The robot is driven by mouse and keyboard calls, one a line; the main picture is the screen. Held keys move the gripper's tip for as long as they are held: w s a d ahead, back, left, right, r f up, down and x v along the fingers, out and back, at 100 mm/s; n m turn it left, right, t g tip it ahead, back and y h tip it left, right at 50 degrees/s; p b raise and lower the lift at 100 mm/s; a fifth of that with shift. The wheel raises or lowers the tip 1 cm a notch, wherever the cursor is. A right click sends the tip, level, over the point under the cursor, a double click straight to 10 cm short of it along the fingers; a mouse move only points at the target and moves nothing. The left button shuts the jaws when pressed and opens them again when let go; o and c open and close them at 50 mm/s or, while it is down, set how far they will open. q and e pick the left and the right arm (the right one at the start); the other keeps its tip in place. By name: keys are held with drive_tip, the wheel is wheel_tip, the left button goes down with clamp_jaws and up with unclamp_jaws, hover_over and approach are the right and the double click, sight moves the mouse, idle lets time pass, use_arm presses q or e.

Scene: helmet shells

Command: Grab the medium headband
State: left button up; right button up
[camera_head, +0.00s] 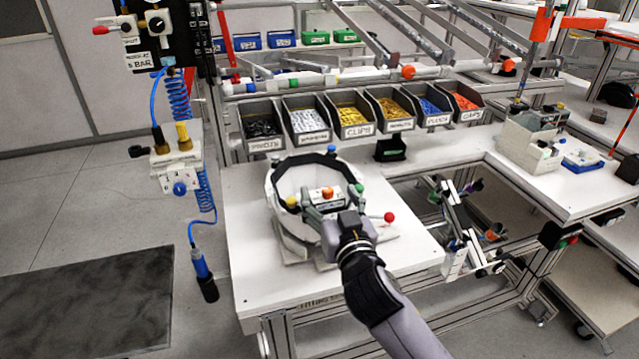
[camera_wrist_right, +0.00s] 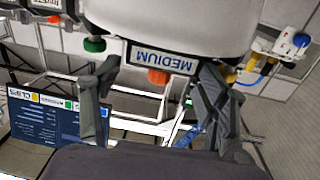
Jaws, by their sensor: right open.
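A white, bowl-shaped piece with a dark rim (camera_head: 300,160) and coloured knobs stands on a base on the white table (camera_head: 252,268). A plate marked MEDIUM (camera_wrist_right: 162,60) shows upside down in the right wrist view, with an orange knob (camera_wrist_right: 158,77) beside it; an orange knob (camera_head: 327,193) also shows at the near side of the rim in the head view. Which part is the headband itself, I cannot tell. My right gripper (camera_head: 334,204) is open at that near side. In its wrist view, its fingers (camera_wrist_right: 157,70) stand on either side of the plate. My left gripper is not in view.
Labelled bins (camera_head: 356,115) of small parts line the table's back. A red ball knob (camera_head: 389,217) is right of my gripper. A blue tool (camera_head: 202,268) hangs on a coiled hose at the left. The table's front left is clear.

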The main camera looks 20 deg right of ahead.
drive_tip(key=shift+w+f, duration=0.1)
drive_tip(key=shift+w, duration=0.85)
drive_tip(key=shift+s, duration=0.1)
drive_tip(key=shift+c, duration=0.3)
drive_tip(key=shift+c, duration=0.7)
drive_tip(key=c, duration=0.8)
